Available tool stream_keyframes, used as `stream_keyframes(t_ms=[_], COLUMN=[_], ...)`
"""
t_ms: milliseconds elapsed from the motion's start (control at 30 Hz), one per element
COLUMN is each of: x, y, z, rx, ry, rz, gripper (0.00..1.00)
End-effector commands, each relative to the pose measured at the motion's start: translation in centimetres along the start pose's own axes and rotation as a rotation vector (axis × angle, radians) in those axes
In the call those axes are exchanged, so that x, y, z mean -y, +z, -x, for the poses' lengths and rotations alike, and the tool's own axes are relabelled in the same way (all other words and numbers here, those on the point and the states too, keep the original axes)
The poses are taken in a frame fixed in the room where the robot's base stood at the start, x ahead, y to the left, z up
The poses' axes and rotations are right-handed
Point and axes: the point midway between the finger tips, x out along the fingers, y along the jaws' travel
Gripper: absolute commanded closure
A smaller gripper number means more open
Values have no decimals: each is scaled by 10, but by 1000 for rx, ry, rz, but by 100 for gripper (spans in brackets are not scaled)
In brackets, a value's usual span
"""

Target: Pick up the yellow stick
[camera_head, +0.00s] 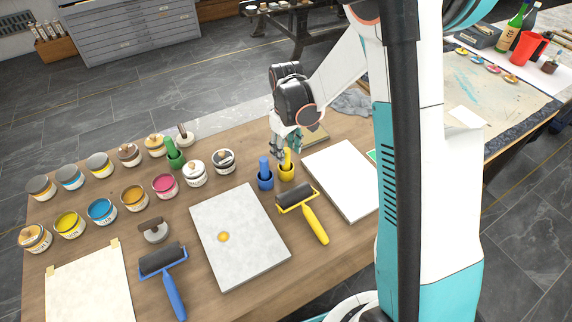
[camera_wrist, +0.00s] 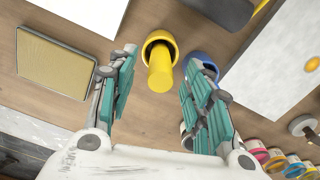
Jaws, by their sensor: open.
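The yellow stick (camera_head: 287,158) stands upright in a small yellow cup (camera_head: 286,173) on the wooden table. In the wrist view the yellow stick (camera_wrist: 160,72) points toward the camera, between and ahead of my fingers, with the yellow cup (camera_wrist: 159,39) around its base. My gripper (camera_head: 285,143) is open just behind the stick in the head view. In the wrist view my gripper (camera_wrist: 158,72) has its teal fingers spread on both sides of the stick, with no contact that I can see. The right finger partly covers the blue cup (camera_wrist: 203,61).
A blue stick (camera_head: 264,166) in a blue cup stands just left of the yellow one. A black roller with yellow handle (camera_head: 315,224) lies in front. A tan block (camera_wrist: 56,62) lies left in the wrist view. Paint cans (camera_head: 102,211) fill the table's left side.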

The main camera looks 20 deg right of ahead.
Motion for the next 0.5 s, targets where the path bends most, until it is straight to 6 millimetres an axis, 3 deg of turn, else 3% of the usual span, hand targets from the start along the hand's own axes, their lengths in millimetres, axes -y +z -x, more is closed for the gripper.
stream_keyframes(t_ms=[200, 467, 500], x=[1, 1, 1], y=[-2, -2, -2], z=[-35, -38, -38], rx=[0, 0, 0], ry=[0, 0, 0], rz=[0, 0, 0], gripper=[54, 54, 59])
